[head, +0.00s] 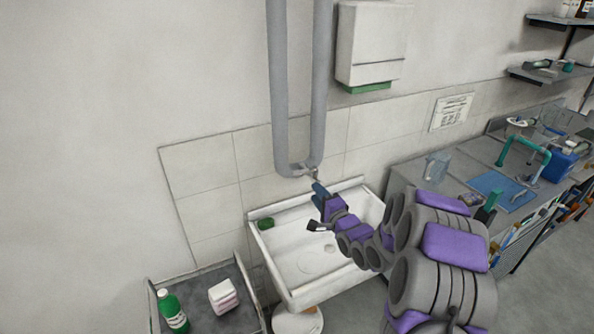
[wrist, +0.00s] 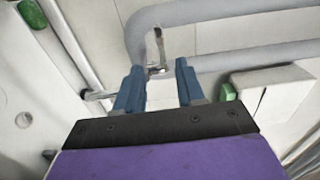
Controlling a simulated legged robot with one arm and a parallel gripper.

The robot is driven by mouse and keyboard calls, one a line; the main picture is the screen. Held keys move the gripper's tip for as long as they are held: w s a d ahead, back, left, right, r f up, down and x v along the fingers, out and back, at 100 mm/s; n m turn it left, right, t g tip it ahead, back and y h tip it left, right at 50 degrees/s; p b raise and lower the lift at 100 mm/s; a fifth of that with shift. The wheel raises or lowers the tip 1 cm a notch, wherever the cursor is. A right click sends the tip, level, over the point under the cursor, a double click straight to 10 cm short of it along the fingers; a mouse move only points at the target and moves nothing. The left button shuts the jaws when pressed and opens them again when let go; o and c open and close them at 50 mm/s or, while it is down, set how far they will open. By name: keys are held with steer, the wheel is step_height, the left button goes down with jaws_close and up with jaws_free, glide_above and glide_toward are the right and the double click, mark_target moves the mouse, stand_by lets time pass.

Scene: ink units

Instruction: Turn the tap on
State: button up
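The tap is on the wall above the white sink (head: 285,284). In the head view its small metal lever (head: 316,175) shows just beyond my fingertips, below the bend of grey pipes. In the wrist view the lever (wrist: 159,47) stands up in line with the gap between my fingers, and a metal spout (wrist: 98,95) sticks out left behind the left finger. My gripper (head: 320,189) has blue fingers, apart and empty; they also show in the wrist view (wrist: 158,66). I cannot tell if they touch the lever. The tap's body is partly hidden. No water shows.
Thick grey pipes (head: 279,80) run down the wall to the tap. A towel dispenser (head: 372,42) hangs to the right. A cluttered bench (head: 405,176) stands right of the sink. A cart (head: 205,275) with a green bottle (head: 172,311) is at lower left.

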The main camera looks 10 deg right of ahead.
mark_target(299, 172)
steer(key=x, duration=0.4)
steer(key=b+x, duration=0.1)
steer(key=x, duration=0.8)
steer(key=shift+d+f+b, duration=0.1)
steer(key=shift+f+b, duration=0.15)
steer(key=shift+b, duration=0.05)
steer(key=shift+x, duration=0.85)
steer(key=shift+r, duration=0.1)
jaws_close()
